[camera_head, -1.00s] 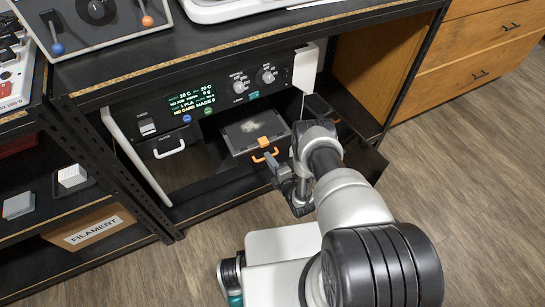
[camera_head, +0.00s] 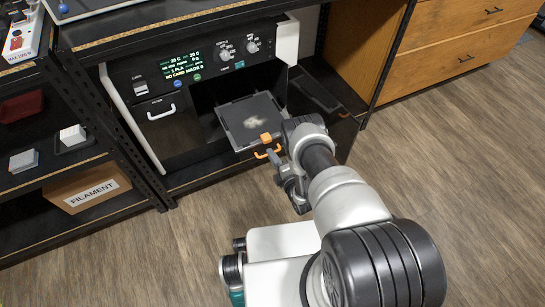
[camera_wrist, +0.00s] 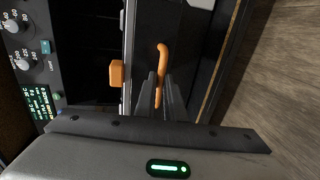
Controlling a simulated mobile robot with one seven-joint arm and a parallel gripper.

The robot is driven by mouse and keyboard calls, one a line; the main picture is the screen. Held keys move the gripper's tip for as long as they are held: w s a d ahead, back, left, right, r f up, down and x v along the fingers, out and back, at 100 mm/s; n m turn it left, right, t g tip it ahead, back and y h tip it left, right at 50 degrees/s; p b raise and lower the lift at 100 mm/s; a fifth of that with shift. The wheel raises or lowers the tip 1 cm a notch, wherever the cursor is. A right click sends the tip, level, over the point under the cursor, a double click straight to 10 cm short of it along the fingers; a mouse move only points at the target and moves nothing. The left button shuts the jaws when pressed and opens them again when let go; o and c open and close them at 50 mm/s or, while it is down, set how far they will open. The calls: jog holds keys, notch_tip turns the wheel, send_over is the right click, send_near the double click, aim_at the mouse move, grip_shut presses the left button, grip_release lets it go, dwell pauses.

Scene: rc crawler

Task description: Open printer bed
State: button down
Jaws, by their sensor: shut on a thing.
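The printer bed (camera_head: 238,112) is a dark flat plate with a light edge and a pale patch on it. It sticks out of the printer's (camera_head: 160,70) open chamber. An orange block (camera_head: 266,138) sits at its front edge and also shows in the wrist view (camera_wrist: 116,74). An orange curved handle (camera_head: 262,154) is on the bed's front; it is seen close up in the wrist view (camera_wrist: 162,62). My gripper (camera_wrist: 162,95) is shut on one end of the handle. In the head view my gripper (camera_head: 277,161) partly hides that end.
The printer sits in a black shelf frame. A filament box (camera_head: 85,190) and small pale blocks are on the left shelves. The wooden floor (camera_head: 450,180) is clear at the right.

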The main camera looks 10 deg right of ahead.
jog(key=shift+s, duration=0.15)
jog(key=c, duration=1.8)
grip_release()
jog(key=shift+c, duration=0.2)
jog(key=shift+d, duration=0.1)
